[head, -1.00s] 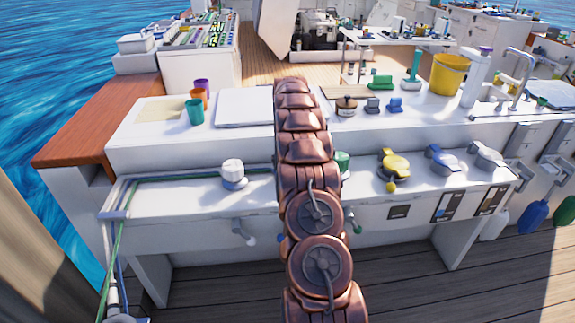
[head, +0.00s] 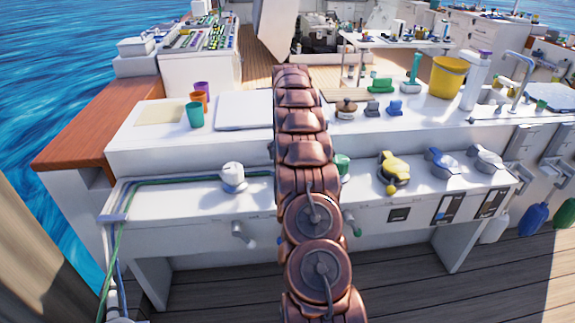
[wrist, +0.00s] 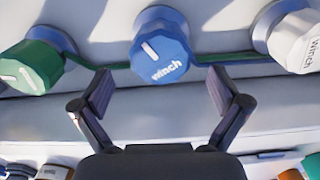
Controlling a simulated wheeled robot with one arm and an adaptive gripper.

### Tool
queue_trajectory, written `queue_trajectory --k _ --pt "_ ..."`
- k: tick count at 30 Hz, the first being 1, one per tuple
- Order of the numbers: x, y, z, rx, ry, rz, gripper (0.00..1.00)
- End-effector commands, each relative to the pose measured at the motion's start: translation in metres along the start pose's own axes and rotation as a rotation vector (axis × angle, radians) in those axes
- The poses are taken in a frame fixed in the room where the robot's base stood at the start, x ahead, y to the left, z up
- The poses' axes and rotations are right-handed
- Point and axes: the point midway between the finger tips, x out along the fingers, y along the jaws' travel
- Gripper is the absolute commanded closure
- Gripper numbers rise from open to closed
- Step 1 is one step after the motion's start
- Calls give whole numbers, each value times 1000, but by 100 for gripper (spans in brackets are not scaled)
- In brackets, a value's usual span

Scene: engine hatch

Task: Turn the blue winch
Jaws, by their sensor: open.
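The blue winch (wrist: 162,45) is a round knob with a white pointer mark and the word "winch", at the top middle of the wrist view. My gripper (wrist: 161,88) is open and empty, with one finger on each side of the knob's lower edge in the picture. I see no finger touching it, and cannot tell how deep the knob sits between them. In the head view my copper-coloured arm hides the blue winch and the gripper.
A green knob (wrist: 30,67) and a white winch (wrist: 295,40) flank the blue one. In the head view, the white winch (head: 233,177) stands left of my arm, the green knob (head: 342,165) right. A yellow winch (head: 394,168) stands farther right. Cups and a raised counter lie behind.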

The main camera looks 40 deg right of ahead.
Motion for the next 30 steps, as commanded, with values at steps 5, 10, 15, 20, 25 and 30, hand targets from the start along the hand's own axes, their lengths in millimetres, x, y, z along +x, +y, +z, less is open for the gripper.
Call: queue_trajectory --k 5,10,15,20,25,30 --pt "-27 0 -1 -1 4 0 1" --pt "-45 0 -1 0 0 0 1" --pt "-58 0 0 -1 -2 0 1" --pt "-65 0 0 -1 0 0 1" --pt "-68 0 0 -1 0 0 1" --pt "-68 0 0 -1 -1 0 1"
